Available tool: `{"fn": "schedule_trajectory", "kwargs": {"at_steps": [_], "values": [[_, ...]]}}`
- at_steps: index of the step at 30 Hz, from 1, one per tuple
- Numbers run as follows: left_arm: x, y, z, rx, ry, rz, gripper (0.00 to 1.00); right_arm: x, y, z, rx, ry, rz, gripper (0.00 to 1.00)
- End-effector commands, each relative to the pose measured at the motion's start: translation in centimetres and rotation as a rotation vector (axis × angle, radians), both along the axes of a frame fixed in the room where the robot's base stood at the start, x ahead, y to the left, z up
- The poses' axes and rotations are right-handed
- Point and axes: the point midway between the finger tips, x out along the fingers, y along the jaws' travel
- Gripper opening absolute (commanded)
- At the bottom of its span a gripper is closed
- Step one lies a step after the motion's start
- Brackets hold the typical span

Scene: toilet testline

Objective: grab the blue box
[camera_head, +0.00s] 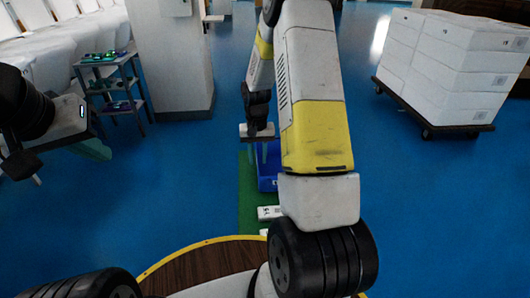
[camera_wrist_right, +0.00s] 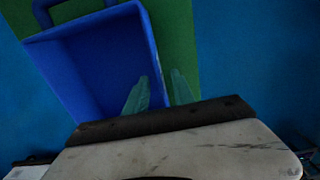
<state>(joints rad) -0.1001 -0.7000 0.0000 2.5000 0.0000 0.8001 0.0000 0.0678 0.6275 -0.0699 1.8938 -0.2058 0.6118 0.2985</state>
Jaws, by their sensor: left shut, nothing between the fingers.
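The blue box (camera_wrist_right: 92,62) is an open, empty-looking bin with a handle at its far end, seen from above in the right wrist view. In the head view, the box (camera_head: 267,183) is mostly hidden behind my right arm. My right gripper (camera_wrist_right: 158,92) is open above the box. One finger shows over the inside and the other over the green strip, with the box's right wall between them. I cannot tell how far the fingertips are above the rim. My left gripper (camera_head: 94,150) is shut and empty at the far left of the head view.
The box is on a green strip (camera_head: 247,205) on the blue floor. A white labelled item (camera_head: 269,212) lies nearer me. A small shelf rack (camera_head: 112,85) stands upper left beside a white pillar (camera_head: 170,60). A cart of white boxes (camera_head: 450,65) stands upper right.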

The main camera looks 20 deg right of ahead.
Motion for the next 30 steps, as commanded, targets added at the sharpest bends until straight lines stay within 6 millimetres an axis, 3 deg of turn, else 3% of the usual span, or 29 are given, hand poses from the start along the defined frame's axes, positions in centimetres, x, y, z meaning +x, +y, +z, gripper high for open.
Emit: {"fn": "schedule_trajectory", "kwargs": {"at_steps": [9, 14, 30], "values": [[0.00, 0.00, 0.00, 0.000, 0.000, 0.000, 0.00, 0.00, 0.01, -0.65, 0.000, -0.001, 0.001, 0.30], [0.00, 0.00, 0.00, 0.000, 0.000, 0.000, 0.00, -0.01, 0.01, -0.64, 0.000, -0.001, 0.001, 0.00], [0.00, 0.00, 0.00, 0.000, 0.000, 0.000, 0.00, 0.00, 0.02, -0.61, 0.000, -0.001, 0.001, 0.00]]}}
